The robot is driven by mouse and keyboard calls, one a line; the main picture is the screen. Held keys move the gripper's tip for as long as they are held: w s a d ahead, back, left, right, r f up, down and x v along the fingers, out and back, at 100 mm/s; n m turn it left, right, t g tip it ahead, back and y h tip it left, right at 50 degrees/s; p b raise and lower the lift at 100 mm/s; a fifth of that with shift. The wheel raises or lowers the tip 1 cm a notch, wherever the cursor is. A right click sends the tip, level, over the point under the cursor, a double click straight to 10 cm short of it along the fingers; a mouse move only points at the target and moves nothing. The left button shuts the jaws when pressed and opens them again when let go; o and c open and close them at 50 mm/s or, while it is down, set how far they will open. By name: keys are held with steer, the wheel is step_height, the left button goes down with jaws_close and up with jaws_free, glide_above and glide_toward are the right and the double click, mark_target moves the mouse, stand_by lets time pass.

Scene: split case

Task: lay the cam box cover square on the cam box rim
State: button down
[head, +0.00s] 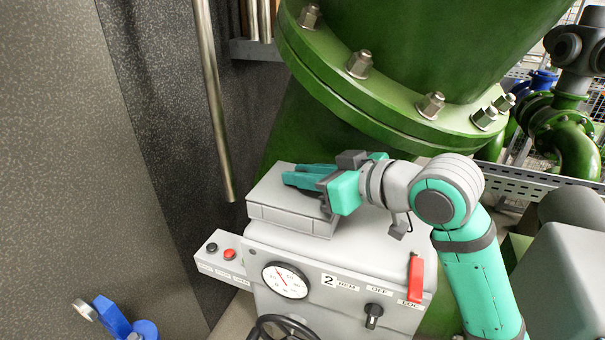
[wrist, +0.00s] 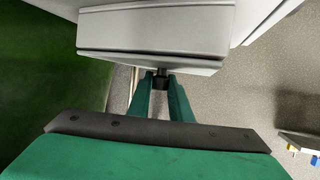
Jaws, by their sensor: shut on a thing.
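A flat grey block (head: 262,196) sits on top of the grey machine housing (head: 375,245); I take it for the cam box and cover. A seam runs along its front, but I cannot tell clearly where cover ends and rim begins. My teal gripper (head: 290,178) reaches in from the right, low over its top. In the wrist view, the fingertips (wrist: 161,84) are shut on a small dark knob (wrist: 161,73) at the edge of a grey slab (wrist: 150,63), apparently the cam box cover. Whether the cover touches the rim or sits square is not visible; the gripper hides part of it.
A green flanged pipe (head: 370,90) rises close behind the housing. A metal rod (head: 212,95) hangs at the left. The housing front carries a gauge (head: 286,280), a red lever (head: 415,278) and a button box (head: 222,258). Floor shows right in the wrist view.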

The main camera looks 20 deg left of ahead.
steer(key=c, duration=1.6)
jaws_free()
steer(key=shift+f, duration=0.1)
steer(key=shift+s+d+r, duration=0.1)
steer(key=shift+d+r, duration=0.1)
steer(key=shift+r, duration=0.05)
steer(key=v, duration=1.1)
steer(key=shift+s+d, duration=0.15)
steer(key=shift+d, duration=0.05)
